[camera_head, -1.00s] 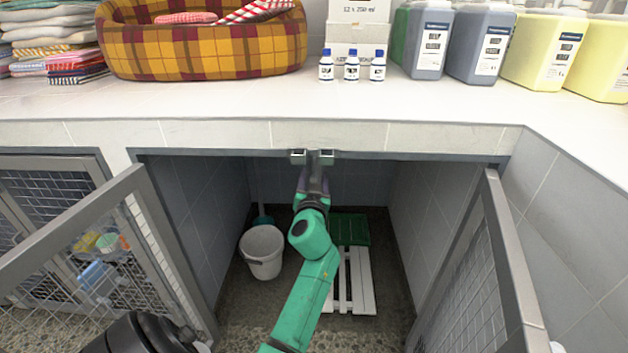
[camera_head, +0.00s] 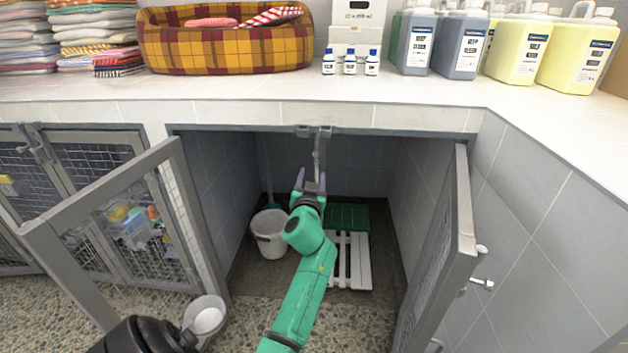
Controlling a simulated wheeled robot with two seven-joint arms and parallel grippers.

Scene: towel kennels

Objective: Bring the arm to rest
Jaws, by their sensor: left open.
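My left gripper (camera_head: 311,180) is at the end of the green arm that comes up from the bottom middle. Its two purple-grey fingers are apart, with nothing seen between them. It is in front of the open kennel, and in the picture it shows below the kennel's top edge (camera_head: 240,129). A thin pale rod (camera_head: 316,155) shows just above the fingers, below a small metal fitting (camera_head: 313,131) at that edge. I cannot tell whether the fingers touch the rod. My right gripper is not in view.
Mesh doors stand open at left (camera_head: 105,225) and right (camera_head: 455,235) of the kennel. Inside are a white bucket (camera_head: 269,235), a green mat (camera_head: 347,216) and a white slatted board (camera_head: 350,262). Bottles and a plaid pet bed (camera_head: 225,48) stand on the counter (camera_head: 250,88).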

